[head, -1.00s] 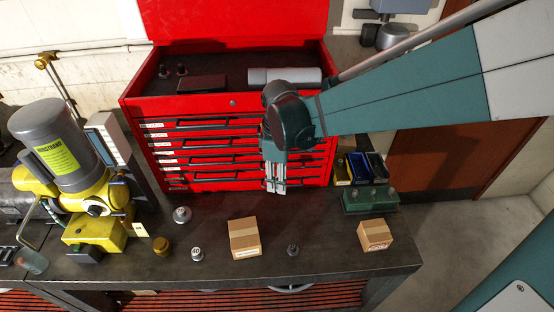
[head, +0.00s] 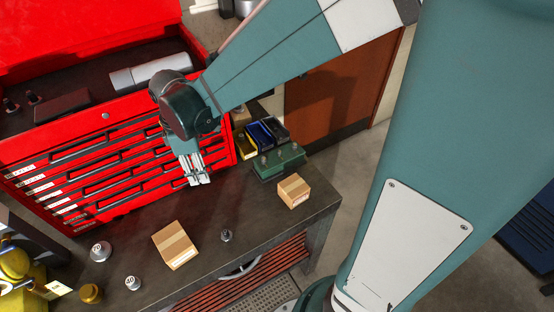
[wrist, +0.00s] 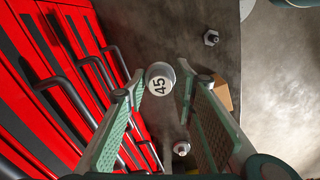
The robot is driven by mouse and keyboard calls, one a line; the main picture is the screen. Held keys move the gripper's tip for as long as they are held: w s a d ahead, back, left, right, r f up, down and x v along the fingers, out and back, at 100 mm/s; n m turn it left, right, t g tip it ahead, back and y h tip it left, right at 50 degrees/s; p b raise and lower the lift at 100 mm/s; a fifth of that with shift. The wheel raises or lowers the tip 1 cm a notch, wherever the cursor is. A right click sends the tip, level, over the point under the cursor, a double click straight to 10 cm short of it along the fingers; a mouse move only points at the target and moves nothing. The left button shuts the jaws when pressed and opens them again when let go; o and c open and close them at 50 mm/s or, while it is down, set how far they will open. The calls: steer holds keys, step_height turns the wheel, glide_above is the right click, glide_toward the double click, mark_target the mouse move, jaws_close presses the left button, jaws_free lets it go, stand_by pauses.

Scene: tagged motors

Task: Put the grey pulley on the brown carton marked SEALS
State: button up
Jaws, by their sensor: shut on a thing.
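My gripper (head: 200,183) hangs above the back of the bench, in front of the red drawers. In the wrist view its fingers (wrist: 160,88) are closed on a grey round part marked 45 (wrist: 160,79), which looks like the grey pulley. In the head view that part is hard to make out at the fingertips. A larger brown carton (head: 174,246) lies in the middle of the bench. A smaller brown carton (head: 293,190) sits near the right end. Their labels are too small to read, so I cannot tell which is marked SEALS.
On the bench stand a silver part (head: 100,251), a silver labelled part (head: 133,283), a brass part (head: 91,293) and a dark part (head: 227,235). A green block (head: 279,163) and small bins (head: 262,135) stand beside the red tool chest (head: 120,150).

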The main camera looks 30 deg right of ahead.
steer(key=s+d, duration=0.4)
steer(key=d, duration=1.1)
steer(key=n+p, duration=0.1)
steer(key=p, duration=0.1)
glide_above(294, 185)
steer(key=shift+f, duration=0.3)
steer(key=shift+f, duration=0.15)
steer(key=shift+f+b, duration=0.35)
steer(key=shift+f, duration=2.65)
steer(key=shift+f, duration=1.9)
steer(key=shift+f+b, duration=0.15)
steer(key=shift+b, duration=0.2)
